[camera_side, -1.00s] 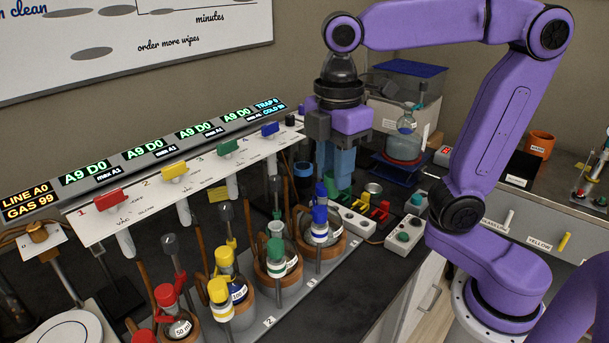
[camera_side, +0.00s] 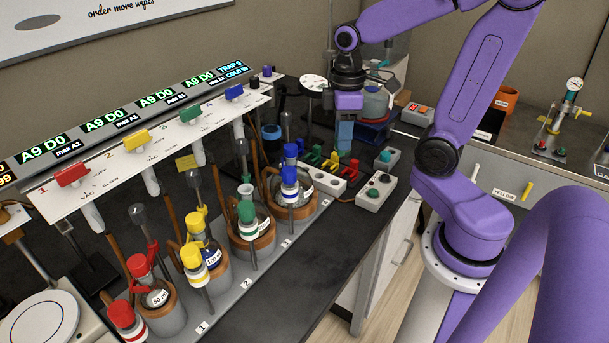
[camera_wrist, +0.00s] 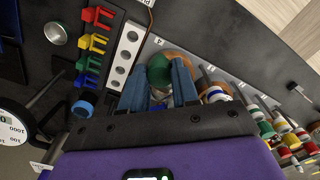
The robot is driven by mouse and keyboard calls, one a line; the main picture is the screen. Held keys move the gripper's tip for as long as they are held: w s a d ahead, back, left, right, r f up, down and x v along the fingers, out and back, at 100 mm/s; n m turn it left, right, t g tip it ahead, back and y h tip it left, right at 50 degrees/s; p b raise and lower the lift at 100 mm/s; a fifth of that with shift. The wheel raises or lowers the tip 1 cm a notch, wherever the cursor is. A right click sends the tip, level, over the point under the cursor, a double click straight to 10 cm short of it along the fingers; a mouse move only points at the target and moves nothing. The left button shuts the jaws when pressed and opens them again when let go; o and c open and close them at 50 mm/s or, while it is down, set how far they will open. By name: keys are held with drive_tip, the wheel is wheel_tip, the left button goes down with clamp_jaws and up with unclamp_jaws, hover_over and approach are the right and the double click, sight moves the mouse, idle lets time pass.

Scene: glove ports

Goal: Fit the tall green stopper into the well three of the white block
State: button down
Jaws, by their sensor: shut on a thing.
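My gripper (camera_wrist: 160,92) is shut on a green piece, which I take to be the green stopper (camera_wrist: 158,70); its blue fingers straddle it in the wrist view. Its lower part and full height are hidden. In the side view my gripper (camera_side: 345,145) is above the bench, behind the white block, and the held piece cannot be made out there. The white block (camera_side: 322,178) lies flat with several dark wells in a row. It also shows in the wrist view (camera_wrist: 125,55), left of the fingers and apart from them. No well numbers are readable.
Coloured clips (camera_side: 330,157) lie beside the block. A blue-capped flask (camera_side: 290,175) stands in a brown holder close by, with more flasks in the row. White control boxes (camera_side: 377,190) sit to the right. The front bench strip (camera_side: 270,293) is clear.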

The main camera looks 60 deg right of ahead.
drive_tip(key=shift+m, duration=0.3)
drive_tip(key=w+d+f, duration=0.1)
drive_tip(key=w+f, duration=0.2)
drive_tip(key=w, duration=0.1)
drive_tip(key=w+d+f, duration=0.2)
drive_tip(key=w+f, duration=0.2)
drive_tip(key=w+d+f, duration=0.1)
drive_tip(key=w+f, duration=0.2)
drive_tip(key=w, duration=0.2)
drive_tip(key=shift+d+f, duration=0.4)
drive_tip(key=shift+w+f, duration=0.15)
drive_tip(key=shift+f, duration=1.45)
drive_tip(key=shift+f, duration=0.55)
drive_tip(key=c, duration=0.8)
unclamp_jaws()
drive_tip(key=shift+c, duration=0.2)
drive_tip(key=shift+r, duration=0.1)
